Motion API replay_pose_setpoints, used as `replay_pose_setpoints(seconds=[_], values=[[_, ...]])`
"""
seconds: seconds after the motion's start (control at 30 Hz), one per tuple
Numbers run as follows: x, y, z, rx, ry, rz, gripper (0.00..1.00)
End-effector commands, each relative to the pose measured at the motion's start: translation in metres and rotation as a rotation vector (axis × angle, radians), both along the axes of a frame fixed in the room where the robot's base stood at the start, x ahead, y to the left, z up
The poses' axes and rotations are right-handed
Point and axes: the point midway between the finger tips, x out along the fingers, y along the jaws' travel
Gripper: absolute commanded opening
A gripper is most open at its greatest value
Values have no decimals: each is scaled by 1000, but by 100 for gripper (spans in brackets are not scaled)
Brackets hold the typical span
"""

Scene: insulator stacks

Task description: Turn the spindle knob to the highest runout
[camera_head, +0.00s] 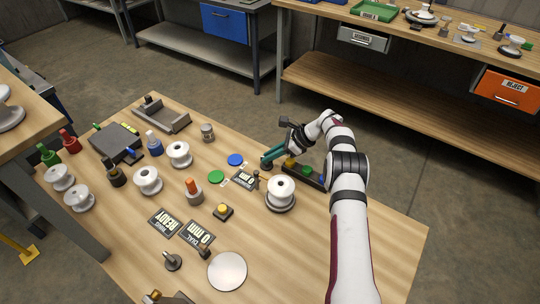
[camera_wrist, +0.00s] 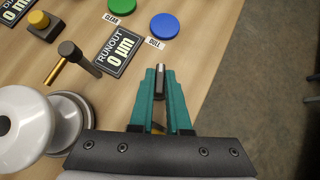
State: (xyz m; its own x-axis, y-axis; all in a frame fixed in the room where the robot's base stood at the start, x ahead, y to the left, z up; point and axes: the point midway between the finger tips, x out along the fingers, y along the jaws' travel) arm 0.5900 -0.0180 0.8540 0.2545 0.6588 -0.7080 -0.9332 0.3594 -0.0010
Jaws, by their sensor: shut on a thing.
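My gripper (camera_head: 267,161) has teal fingers and is low over the table, behind the spindle. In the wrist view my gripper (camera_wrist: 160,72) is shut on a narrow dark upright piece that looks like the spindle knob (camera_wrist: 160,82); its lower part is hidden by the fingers. A white insulator (camera_head: 281,187) sits on the round spindle base, and it also shows at the left of the wrist view (camera_wrist: 22,122). The runout display (camera_wrist: 118,48) reads 0 µm. A dark probe with a brass tip (camera_wrist: 72,52) stands between the display and the insulator.
A green disc (camera_head: 216,177) labelled CLEAR and a blue disc (camera_head: 235,160) lie left of my gripper. A dark box with coloured tops (camera_head: 308,176) is under my wrist.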

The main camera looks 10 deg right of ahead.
Motion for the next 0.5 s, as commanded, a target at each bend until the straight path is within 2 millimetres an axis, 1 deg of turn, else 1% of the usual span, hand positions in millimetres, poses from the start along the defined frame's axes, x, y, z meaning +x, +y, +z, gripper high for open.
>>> replay_pose_setpoints(seconds=[0.17,0.2,0.27,0.3,0.37,0.5], values=[[0,1,1,3,0,0,0],[0,1,1,3,0,0,17],[0,1,1,4,1,-1,28],[0,1,1,4,1,-1,35],[0,1,1,3,1,-1,45],[0,1,1,2,1,-1,45]])
